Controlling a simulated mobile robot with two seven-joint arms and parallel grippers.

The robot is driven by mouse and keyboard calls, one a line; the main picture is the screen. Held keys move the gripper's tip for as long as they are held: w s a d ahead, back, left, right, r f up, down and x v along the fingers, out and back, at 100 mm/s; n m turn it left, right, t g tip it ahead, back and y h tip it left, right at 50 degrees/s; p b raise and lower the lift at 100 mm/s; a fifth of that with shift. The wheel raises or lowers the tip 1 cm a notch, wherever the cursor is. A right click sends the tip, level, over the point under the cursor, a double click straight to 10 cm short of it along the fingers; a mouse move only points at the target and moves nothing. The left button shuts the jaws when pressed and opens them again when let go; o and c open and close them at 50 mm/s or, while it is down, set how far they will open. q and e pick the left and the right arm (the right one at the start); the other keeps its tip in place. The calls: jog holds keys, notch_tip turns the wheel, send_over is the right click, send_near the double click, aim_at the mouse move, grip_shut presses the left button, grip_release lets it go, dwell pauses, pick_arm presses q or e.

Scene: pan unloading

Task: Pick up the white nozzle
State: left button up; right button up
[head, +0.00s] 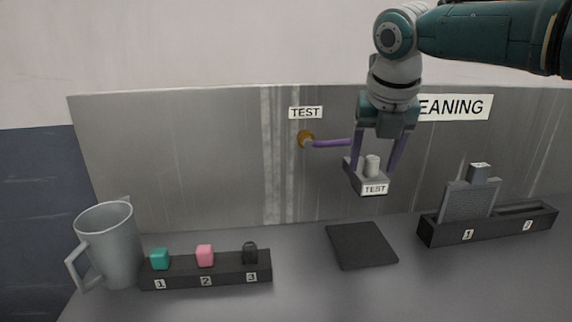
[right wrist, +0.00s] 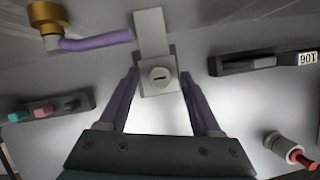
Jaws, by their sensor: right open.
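In the right wrist view the nozzle (right wrist: 160,75) shows from above as a round top with a dark slot. My right gripper (head: 375,164) points down over the holder, with its purple fingers spread on either side of the nozzle. In the right wrist view gaps show between the nozzle and both fingers, so the gripper is open and empty. My left gripper is not in view.
A purple spout (head: 333,143) on a brass fitting sticks out left of the gripper. A black rack (head: 207,276) holds teal, pink and black nozzles. A grey jug (head: 107,245) stands left. A dark mat (head: 361,246) lies below; a black holder (head: 490,228) with a grey plate stands right.

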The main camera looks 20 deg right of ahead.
grip_shut()
dwell(0.5)
